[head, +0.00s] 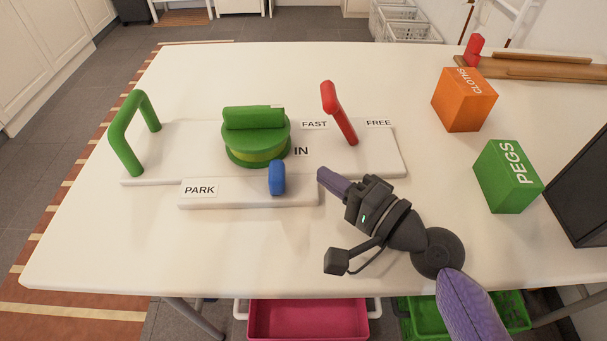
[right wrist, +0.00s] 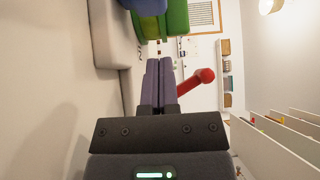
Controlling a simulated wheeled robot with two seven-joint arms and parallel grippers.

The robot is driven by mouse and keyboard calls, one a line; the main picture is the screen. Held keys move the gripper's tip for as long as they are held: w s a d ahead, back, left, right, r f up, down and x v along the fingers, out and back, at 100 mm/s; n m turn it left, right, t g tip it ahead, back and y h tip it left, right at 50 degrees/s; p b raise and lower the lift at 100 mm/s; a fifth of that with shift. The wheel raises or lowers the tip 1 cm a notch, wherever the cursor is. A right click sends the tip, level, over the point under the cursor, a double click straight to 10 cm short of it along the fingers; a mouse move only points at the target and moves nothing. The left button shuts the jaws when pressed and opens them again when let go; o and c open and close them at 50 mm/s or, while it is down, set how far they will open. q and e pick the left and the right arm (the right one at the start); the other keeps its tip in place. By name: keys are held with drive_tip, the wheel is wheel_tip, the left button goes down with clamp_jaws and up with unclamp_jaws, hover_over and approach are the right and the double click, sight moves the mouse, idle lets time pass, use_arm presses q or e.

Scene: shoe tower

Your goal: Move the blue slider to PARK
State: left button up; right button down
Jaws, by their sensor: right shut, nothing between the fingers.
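The blue slider (head: 277,178) stands upright towards the right end of a low white rail block (head: 240,199). The PARK label (head: 200,189) is on the left part of that block, well to the left of the slider. My right gripper (head: 322,173) is shut and empty, just right of the block's right end, apart from the slider. Its closed fingers also show in the right wrist view (right wrist: 160,82). My left gripper is not in view.
The white board (head: 205,142) carries a green handle (head: 127,130), a green round knob (head: 257,140) and a red lever (head: 340,112). An orange CLOTHS box (head: 462,103) and a green PEGS box (head: 505,178) stand at the right. The table front is clear.

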sight(302, 196)
drive_tip(key=a, duration=0.2)
drive_tip(key=shift+a, duration=1)
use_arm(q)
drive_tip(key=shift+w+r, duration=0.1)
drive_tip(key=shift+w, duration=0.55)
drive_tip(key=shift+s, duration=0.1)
